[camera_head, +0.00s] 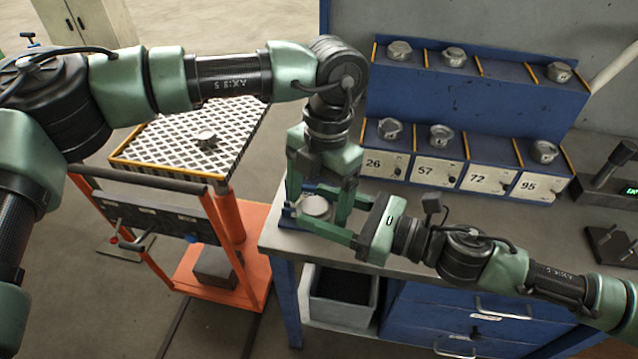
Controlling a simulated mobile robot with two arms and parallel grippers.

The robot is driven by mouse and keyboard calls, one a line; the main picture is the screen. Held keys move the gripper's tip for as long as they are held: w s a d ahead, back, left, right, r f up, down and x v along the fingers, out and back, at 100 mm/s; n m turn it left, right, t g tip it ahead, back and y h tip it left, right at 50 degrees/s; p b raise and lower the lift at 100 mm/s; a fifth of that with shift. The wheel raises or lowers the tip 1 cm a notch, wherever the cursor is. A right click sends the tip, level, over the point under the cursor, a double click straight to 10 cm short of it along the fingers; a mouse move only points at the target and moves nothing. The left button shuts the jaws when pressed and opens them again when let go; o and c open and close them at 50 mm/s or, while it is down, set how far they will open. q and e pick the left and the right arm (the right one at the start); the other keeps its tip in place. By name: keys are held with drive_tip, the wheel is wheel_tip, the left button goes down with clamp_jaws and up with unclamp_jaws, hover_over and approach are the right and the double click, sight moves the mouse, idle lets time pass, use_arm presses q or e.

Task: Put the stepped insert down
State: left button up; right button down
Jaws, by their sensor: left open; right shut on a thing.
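A round grey metal stepped insert (314,206) is at the left end of the grey workbench (440,213). My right gripper (306,212) reaches in from the right and is shut on it. My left gripper (320,200) points down from above, open, with its fingers on either side of the insert. The fingers of both grippers cover part of the insert and its underside. I cannot tell whether it touches the bench top.
A blue two-tier rack (475,100) at the back holds several similar metal pieces, with bays marked 26, 57, 72 and 95. An orange cart (252,240) with a grid top (170,140) carries another piece (206,140). Black fixtures (610,245) stand at the bench's right.

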use_arm(q)
drive_tip(key=shift+f, duration=0.15)
use_arm(e)
drive_tip(key=shift+r, duration=0.1)
use_arm(q)
drive_tip(key=shift+c, duration=0.2)
clamp_jaws()
use_arm(e)
drive_tip(key=c, duration=0.6)
unclamp_jaws()
drive_tip(key=shift+o, duration=0.9)
drive_tip(key=shift+d, duration=0.1)
